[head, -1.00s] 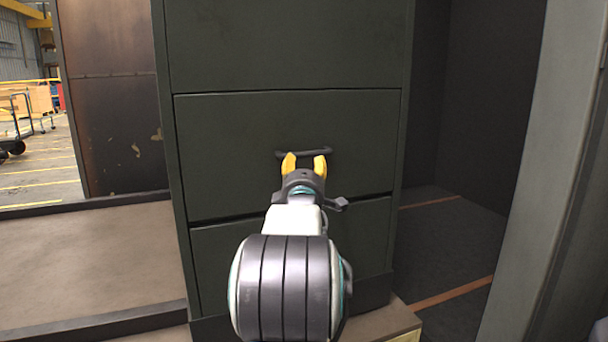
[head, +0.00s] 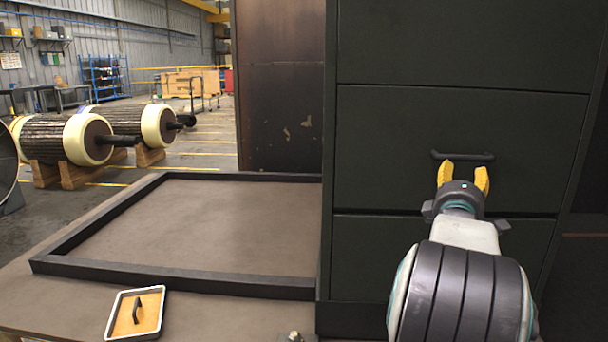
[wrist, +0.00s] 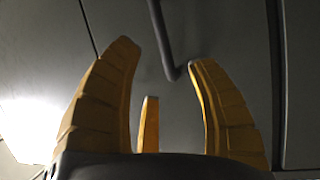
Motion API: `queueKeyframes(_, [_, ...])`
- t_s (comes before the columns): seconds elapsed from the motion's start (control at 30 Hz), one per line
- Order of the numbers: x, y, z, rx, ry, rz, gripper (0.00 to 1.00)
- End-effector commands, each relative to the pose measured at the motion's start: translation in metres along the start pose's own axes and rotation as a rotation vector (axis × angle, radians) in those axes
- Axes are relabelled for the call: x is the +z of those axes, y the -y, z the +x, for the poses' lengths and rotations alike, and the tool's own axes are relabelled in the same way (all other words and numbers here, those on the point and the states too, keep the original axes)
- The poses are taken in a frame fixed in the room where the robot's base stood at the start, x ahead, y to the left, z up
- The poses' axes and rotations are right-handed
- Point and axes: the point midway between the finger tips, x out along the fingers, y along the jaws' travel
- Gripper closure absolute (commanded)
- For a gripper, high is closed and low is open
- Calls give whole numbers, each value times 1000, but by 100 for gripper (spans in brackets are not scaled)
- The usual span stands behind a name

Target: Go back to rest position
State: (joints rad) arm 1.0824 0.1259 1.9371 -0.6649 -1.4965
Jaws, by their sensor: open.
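My gripper (head: 463,177) has yellow fingers, spread apart and empty. In the head view it is at the right, in front of a dark green drawer cabinet (head: 455,52), just below a drawer's dark bar handle (head: 462,155). In the wrist view the fingers (wrist: 160,85) stand open with the handle (wrist: 162,40) beyond them. The handle looks apart from the fingers, though the exact gap is hard to judge. The drawers look shut.
Left of the cabinet is a brown bench with a dark raised frame (head: 170,272). A small white-rimmed tray (head: 113,326) with a dark handle-shaped piece (head: 137,310) lies at its front. Large rotors (head: 62,138) rest on wooden stands behind. A rusty panel (head: 278,100) stands beside the cabinet.

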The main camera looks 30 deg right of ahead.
Motion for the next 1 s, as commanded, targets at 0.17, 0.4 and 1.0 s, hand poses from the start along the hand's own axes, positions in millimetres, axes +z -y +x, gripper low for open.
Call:
queueKeyframes(0.17, [0,0,0,-1,-1,1,48])
queueKeyframes(0.4, [-39,-17,-10,-90,-59,95,48])
queueKeyframes(1.0, [-223,-78,-194,-888,-200,591,48])
